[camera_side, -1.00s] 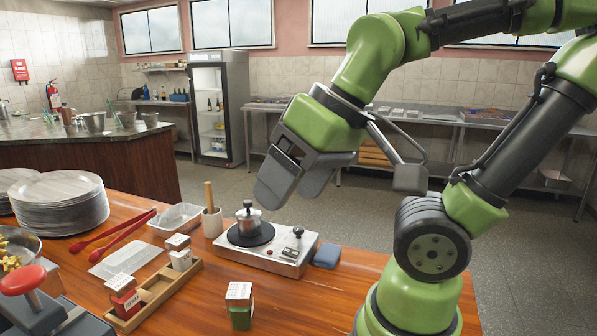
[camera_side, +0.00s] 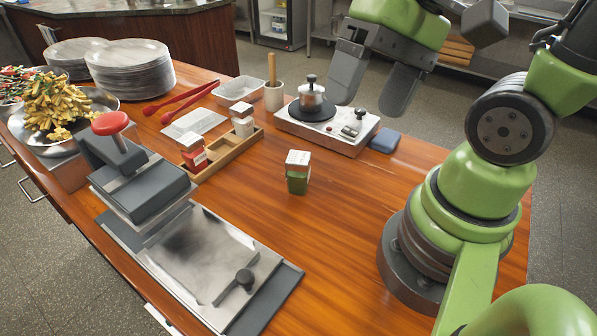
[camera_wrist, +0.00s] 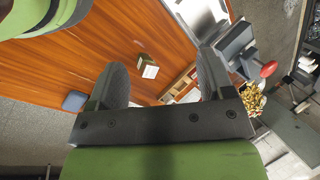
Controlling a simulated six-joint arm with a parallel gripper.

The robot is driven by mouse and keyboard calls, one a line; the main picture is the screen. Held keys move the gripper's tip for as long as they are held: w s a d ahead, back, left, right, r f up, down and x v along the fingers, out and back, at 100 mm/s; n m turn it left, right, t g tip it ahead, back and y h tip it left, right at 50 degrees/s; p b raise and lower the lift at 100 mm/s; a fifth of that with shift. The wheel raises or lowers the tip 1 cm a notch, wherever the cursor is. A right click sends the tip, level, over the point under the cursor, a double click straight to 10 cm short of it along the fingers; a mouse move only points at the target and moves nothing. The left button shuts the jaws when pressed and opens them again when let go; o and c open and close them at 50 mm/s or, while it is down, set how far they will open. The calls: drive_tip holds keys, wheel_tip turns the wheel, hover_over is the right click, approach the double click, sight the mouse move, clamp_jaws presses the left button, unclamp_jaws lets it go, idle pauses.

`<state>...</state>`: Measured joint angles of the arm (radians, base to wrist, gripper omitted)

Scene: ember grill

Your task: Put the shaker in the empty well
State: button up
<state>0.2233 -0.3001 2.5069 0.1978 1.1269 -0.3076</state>
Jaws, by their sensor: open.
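The shaker with a green lower body and white top (camera_side: 298,173) stands upright on the wooden table, apart from the rack. It also shows in the wrist view (camera_wrist: 148,68), between my fingers in the picture but well beyond them. The wooden rack (camera_side: 229,157) lies left of it, with a red shaker (camera_side: 193,153) at its near end and a white-topped shaker (camera_side: 243,121) toward its far end. Bare well space shows between those two. My gripper (camera_side: 372,90) is open and empty, raised above the far side of the table.
A hotplate (camera_side: 328,128) with a small pot (camera_side: 311,97) and a blue sponge (camera_side: 385,140) stand behind the shaker. A press (camera_side: 150,190) with a metal plate fills the front left. Red tongs, a white tub and plates lie farther back.

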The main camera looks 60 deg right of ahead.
wheel_tip(320, 180, down, 3)
drive_tip(key=a+m+g+y, duration=0.1)
drive_tip(key=m+g+y, duration=0.1)
drive_tip(key=m+y, duration=0.3)
drive_tip(key=m+t+h, duration=0.3)
drive_tip(key=m+t, duration=1.4)
drive_tip(key=m, duration=0.4)
hover_over(309, 172)
drive_tip(key=v, duration=0.5)
wheel_tip(309, 172, down, 12)
wheel_tip(309, 172, down, 8)
drive_tip(key=shift+w+f, duration=0.1)
drive_tip(key=shift+w, duration=0.05)
drive_tip(key=shift+w+a+r+n+y, duration=0.2)
drive_tip(key=shift+w+a+n+y, duration=0.1)
drive_tip(key=shift+w, duration=0.2)
drive_tip(key=shift+x, duration=3.25)
drive_tip(key=shift+d+r, duration=0.1)
